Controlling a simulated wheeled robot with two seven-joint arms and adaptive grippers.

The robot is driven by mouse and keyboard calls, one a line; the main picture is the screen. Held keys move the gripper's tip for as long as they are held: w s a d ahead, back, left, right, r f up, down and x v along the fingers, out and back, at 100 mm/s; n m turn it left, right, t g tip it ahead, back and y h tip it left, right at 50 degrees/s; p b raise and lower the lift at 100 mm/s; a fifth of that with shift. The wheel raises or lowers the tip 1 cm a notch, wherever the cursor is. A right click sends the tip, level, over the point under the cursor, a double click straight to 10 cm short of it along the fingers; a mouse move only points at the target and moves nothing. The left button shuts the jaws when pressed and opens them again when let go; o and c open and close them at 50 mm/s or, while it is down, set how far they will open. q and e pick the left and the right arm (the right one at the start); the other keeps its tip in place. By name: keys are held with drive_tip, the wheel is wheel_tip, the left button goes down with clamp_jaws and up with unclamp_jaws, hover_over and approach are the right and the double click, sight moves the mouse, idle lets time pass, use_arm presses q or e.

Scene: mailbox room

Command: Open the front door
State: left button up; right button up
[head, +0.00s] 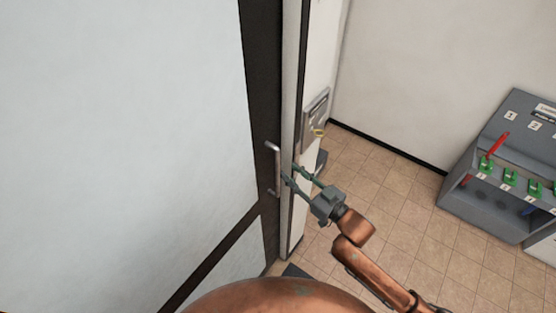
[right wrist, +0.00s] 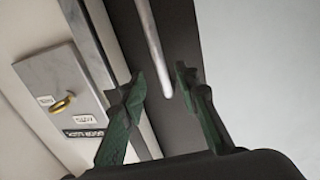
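The front door is a large pale panel (head: 130,120) with a dark frame (head: 262,90), filling the left of the head view; it looks closed. Its metal bar handle (head: 277,165) stands upright on the dark frame edge. My right gripper (head: 291,174) is beside the handle with its fingers apart. In the right wrist view the green fingertips (right wrist: 163,82) are open, and the lower end of the handle (right wrist: 152,50) shows between them. No grip on the handle shows; the exact depth gap cannot be told. My left gripper is not in view.
A grey wall plate (right wrist: 62,88) with labels and a yellow key-like piece (right wrist: 62,104) is beside the door frame. A grey cabinet (head: 462,195) with green pieces and a red handle (head: 497,144) stands at the right. The tiled floor (head: 390,190) between is clear.

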sight(279, 163)
drive_tip(key=p+x, duration=0.1)
drive_tip(key=x, duration=0.6)
drive_tip(key=shift+w+a+f, duration=0.1)
drive_tip(key=shift+w, duration=0.05)
drive_tip(key=shift+c, duration=0.7)
clamp_jaws()
